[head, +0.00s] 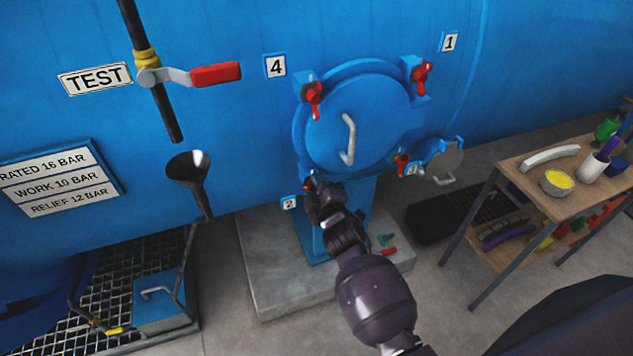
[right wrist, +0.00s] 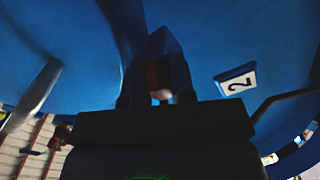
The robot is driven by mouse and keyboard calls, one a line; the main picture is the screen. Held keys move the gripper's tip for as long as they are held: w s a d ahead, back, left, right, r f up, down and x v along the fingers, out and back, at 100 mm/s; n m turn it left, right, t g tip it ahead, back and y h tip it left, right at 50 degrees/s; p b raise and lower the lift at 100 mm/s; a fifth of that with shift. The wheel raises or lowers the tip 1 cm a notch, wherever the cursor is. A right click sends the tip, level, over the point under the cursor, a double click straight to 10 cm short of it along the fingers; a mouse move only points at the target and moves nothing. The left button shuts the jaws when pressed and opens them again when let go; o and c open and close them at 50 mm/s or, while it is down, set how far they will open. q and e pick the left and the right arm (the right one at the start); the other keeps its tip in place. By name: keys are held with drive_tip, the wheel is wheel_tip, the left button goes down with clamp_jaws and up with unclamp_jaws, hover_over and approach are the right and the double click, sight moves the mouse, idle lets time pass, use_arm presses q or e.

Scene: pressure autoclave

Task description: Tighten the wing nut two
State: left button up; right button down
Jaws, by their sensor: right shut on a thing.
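Wing nut two (head: 308,184) is red and sits at the lower left of the round blue door (head: 362,125), beside the label 2 (head: 289,204). My right gripper (head: 313,190) is at this nut and hides most of it. In the right wrist view the gripper (right wrist: 158,98) is shut on the red nut (right wrist: 158,78), with the label 2 (right wrist: 237,80) to the right. Other red wing nuts show at the upper left (head: 314,93), upper right (head: 421,76) and lower right (head: 402,163) of the door. My left gripper is not in view.
A grey handle (head: 348,140) stands out from the door. A small round hatch (head: 443,160) hangs to the right. A concrete plinth (head: 268,262) lies below, with small items on it. A wooden cart (head: 520,178) stands at right; a funnel (head: 188,168) and red-handled valve (head: 215,74) are at left.

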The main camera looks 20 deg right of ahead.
drive_tip(key=m+p, duration=0.1)
drive_tip(key=m, duration=0.5)
drive_tip(key=shift+a+f+p, duration=0.1)
drive_tip(key=shift+p, duration=0.3)
drive_tip(key=m+p, duration=0.1)
drive_tip(key=m, duration=0.3)
drive_tip(key=shift+a+m, duration=0.1)
drive_tip(key=shift+m, duration=0.2)
drive_tip(key=shift+f+m+p, duration=0.1)
drive_tip(key=shift+m+p, duration=0.4)
drive_tip(key=shift+m, duration=0.6)
drive_tip(key=c, duration=1.2)
unclamp_jaws()
drive_tip(key=shift+c, duration=0.2)
drive_tip(key=s, duration=1.1)
